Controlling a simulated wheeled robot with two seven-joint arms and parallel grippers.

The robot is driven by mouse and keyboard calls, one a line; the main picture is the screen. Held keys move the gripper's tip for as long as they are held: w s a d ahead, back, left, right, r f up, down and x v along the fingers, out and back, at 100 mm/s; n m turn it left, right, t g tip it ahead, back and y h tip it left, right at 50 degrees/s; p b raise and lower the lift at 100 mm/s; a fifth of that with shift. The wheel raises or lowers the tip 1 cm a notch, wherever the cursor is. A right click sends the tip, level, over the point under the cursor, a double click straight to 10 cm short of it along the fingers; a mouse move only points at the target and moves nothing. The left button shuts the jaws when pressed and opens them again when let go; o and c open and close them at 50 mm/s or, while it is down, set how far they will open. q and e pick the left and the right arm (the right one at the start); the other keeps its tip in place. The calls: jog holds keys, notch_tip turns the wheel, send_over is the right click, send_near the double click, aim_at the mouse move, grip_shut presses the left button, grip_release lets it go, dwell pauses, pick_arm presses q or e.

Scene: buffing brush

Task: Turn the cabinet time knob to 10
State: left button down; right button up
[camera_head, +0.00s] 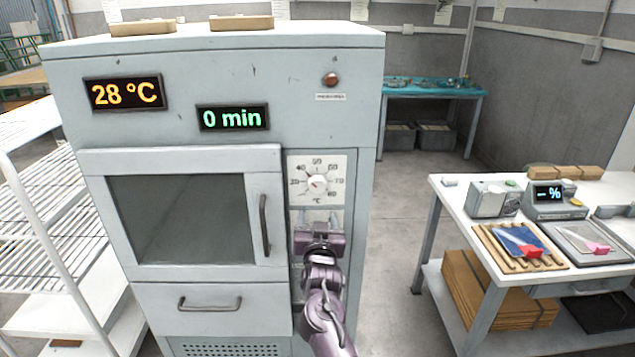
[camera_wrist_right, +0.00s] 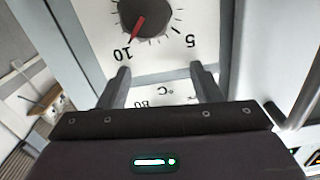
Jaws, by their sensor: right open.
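The grey cabinet (camera_head: 220,60) has a green display (camera_head: 232,118) reading 0 min. The time knob (camera_wrist_right: 148,14) is dark with a red pointer and sits on a white dial plate, upside down and partly cut off at the top of the right wrist view. Its pointer is directed toward the printed 10, with the 5 to the right. In the head view my right gripper covers the time knob. My right gripper (camera_head: 319,220) is open and empty, close to the panel. Its two fingers (camera_wrist_right: 160,70) appear just short of the dial, apart from the knob. My left gripper is out of view.
The temperature knob (camera_head: 317,182) is just above the gripper; an orange display (camera_head: 124,93) reads 28 °C. The door handle (camera_head: 264,225) is left of the gripper. A white rack (camera_head: 40,190) stands left, a worktable (camera_head: 450,195) right, with clear floor between cabinet and worktable.

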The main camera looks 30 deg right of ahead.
aim_at(317, 163)
notch_tip(317, 163, up, 14)
jog(key=shift+f+b, duration=0.1)
jog(key=shift+b, duration=0.7)
